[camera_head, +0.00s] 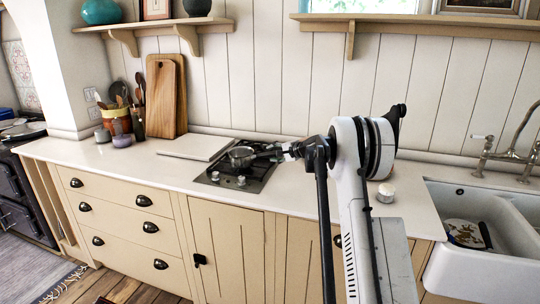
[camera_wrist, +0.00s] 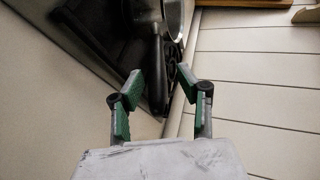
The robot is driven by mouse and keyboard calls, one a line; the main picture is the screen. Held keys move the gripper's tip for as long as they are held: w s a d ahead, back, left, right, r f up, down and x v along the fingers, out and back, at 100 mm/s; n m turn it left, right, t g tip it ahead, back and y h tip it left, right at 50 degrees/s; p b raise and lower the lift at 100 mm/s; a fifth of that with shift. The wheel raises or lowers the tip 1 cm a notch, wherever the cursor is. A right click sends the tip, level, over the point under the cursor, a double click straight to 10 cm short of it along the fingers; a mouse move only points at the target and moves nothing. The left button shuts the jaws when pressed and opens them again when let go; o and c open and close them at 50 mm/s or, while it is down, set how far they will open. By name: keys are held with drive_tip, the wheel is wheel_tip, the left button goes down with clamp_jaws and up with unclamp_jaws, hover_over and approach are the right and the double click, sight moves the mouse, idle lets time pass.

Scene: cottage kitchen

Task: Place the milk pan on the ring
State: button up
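The milk pan (camera_head: 241,157) is a small metal pan on the dark hob (camera_head: 214,179), near its back. Its dark handle points right toward my gripper (camera_head: 288,152). In the wrist view the black handle (camera_wrist: 157,72) runs down the picture between the green-padded fingertips of my gripper (camera_wrist: 160,78). The fingers are apart, with a gap on each side of the handle. The pan body is only partly in the wrist view, at the top. The ring under or beside the pan cannot be made out clearly; my wrist hides the hob's back right part.
A pale flat board (camera_head: 192,148) lies left of the hob. Wooden boards (camera_head: 163,95) and a utensil pot (camera_head: 117,118) stand farther left. A small white pot (camera_head: 386,192) stands right of my arm, before the sink (camera_head: 470,262). The counter's left front is clear.

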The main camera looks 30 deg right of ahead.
drive_tip(key=v, duration=0.9)
drive_tip(key=s+a+r+n+g, duration=0.15)
drive_tip(key=s+a+r, duration=0.35)
drive_tip(key=a, duration=0.5)
drive_tip(key=s+a+r+n+g, duration=0.1)
drive_tip(key=s+a+r+n, duration=0.15)
drive_tip(key=s+a, duration=0.55)
drive_tip(key=s+a+r+n+g, duration=0.2)
drive_tip(key=s+a+r+n, duration=0.15)
drive_tip(key=a, duration=0.75)
drive_tip(key=s+a+f+n+h, duration=0.1)
drive_tip(key=s+a+n, duration=0.1)
drive_tip(key=s+a, duration=0.45)
drive_tip(key=s+a+f+n, duration=0.1)
drive_tip(key=s+a, duration=0.2)
drive_tip(key=s, duration=0.6)
drive_tip(key=s+a+f+n+h, duration=0.1)
drive_tip(key=s+f+n, duration=0.1)
drive_tip(key=s, duration=0.6)
drive_tip(key=s+a+f+n+g+h, duration=0.1)
drive_tip(key=s+a+f+n, duration=0.1)
drive_tip(key=s+f, duration=0.3)
drive_tip(key=s, duration=0.3)
drive_tip(key=shift+a+n, duration=0.35)
drive_tip(key=shift+s+g, duration=0.15)
drive_tip(key=shift+g, duration=0.1)
